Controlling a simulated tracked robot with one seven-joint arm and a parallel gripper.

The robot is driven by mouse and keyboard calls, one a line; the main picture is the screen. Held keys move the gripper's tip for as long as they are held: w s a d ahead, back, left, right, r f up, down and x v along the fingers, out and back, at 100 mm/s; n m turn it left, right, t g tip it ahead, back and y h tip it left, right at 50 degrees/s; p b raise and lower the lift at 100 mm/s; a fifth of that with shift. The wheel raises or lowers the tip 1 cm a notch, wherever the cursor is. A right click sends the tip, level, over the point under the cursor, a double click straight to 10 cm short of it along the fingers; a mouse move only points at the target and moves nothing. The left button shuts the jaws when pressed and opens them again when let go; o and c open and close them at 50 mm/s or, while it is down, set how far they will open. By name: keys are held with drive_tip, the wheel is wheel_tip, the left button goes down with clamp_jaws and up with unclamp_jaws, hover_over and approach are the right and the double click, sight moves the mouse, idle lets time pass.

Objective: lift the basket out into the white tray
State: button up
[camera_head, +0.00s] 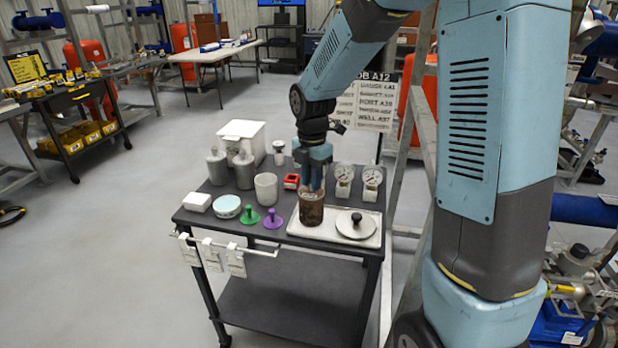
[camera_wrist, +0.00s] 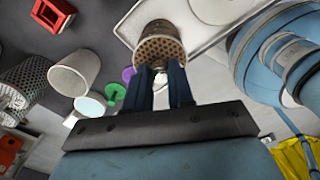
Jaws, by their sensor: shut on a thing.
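The basket (camera_head: 311,212) is a brown, rusty-looking perforated cup. In the head view it is upright over the left part of the white tray (camera_head: 325,237); whether it rests on the tray or hangs just above it I cannot tell. My gripper (camera_head: 313,187) points down at the basket and is shut on it. In the wrist view the two dark fingers (camera_wrist: 161,85) reach to the near side of the basket (camera_wrist: 160,45), whose perforated face shows. The tray's rim also shows there (camera_wrist: 213,40).
A grey lid with a black knob (camera_head: 355,226) lies on the tray's right part. Left of the tray stand a purple piece (camera_head: 272,219), a green piece (camera_head: 249,216) and a white cup (camera_head: 266,189). Two gauges (camera_head: 372,180) stand behind. Grey bottles (camera_head: 217,166) and a white box (camera_head: 241,136) are farther back.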

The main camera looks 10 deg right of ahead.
drive_tip(key=shift+f, duration=0.1)
idle(0.3)
drive_tip(key=o, duration=1.2)
drive_tip(key=shift+s+r, duration=0.1)
drive_tip(key=shift+r, duration=3.7)
drive_tip(key=shift+s+d+r, duration=0.1)
drive_tip(key=shift+s+r, duration=0.05)
drive_tip(key=s+d+r+m+t, duration=0.2)
drive_tip(key=s+d+r+m, duration=0.1)
drive_tip(key=s+m, duration=0.4)
drive_tip(key=s+d+r+m+t, duration=0.1)
drive_tip(key=s+d+r+m, duration=0.3)
drive_tip(key=s+m, duration=0.4)
drive_tip(key=s+d+r+m+t, duration=0.2)
drive_tip(key=s+d+r+m, duration=0.1)
drive_tip(key=s+m, duration=0.5)
drive_tip(key=d+m, duration=0.1)
drive_tip(key=m, duration=0.1)
drive_tip(key=shift+d+r+m+t, duration=0.3)
drive_tip(key=shift+d+r, duration=0.1)
